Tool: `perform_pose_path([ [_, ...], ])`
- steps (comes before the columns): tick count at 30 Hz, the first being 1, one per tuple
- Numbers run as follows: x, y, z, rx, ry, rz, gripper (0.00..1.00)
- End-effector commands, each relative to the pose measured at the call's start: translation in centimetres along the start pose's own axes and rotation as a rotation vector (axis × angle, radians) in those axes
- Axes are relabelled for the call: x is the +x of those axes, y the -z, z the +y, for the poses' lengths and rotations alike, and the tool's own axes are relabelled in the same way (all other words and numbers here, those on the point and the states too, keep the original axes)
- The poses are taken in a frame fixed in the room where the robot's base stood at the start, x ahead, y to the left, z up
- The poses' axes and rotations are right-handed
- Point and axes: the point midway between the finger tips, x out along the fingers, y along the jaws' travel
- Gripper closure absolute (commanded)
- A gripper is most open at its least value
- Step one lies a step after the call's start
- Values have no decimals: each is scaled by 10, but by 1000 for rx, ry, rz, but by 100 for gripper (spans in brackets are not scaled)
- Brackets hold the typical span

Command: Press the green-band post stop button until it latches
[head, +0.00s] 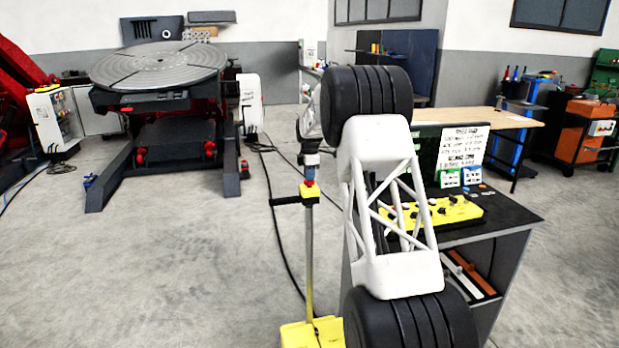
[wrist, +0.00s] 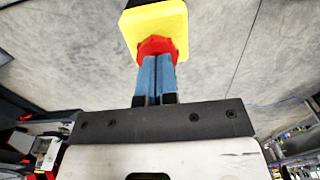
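A post (head: 309,255) stands on a yellow base (head: 298,336) in the head view. A yellow box (head: 308,200) near its top carries a red button (head: 309,184). I cannot make out a green band. My gripper (head: 312,178) points down directly above the button. In the wrist view, its blue fingers (wrist: 157,62) are side by side and shut, with nothing visible between them. Their tips overlap the red button (wrist: 159,45), with the yellow box (wrist: 172,20) behind it. Contact looks likely, but I cannot tell whether the button is pressed in.
A desk with a yellow control panel (head: 440,212) and a sign (head: 462,146) stands to the right of the post, partly behind my arm. The tilting positioner's round table (head: 160,68) is at the back left. A black cable (head: 283,220) runs along the open floor.

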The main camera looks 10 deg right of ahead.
Motion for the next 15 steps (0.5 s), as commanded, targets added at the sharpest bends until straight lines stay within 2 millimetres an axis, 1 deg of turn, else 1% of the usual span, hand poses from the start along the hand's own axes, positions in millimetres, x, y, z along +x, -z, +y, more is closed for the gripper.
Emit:
perform_pose_path([
  [1,-11,0,1,0,-7,-1,100],
  [6,-43,0,1,0,-15,-1,100],
  [15,-96,0,1,0,-17,-2,100],
])
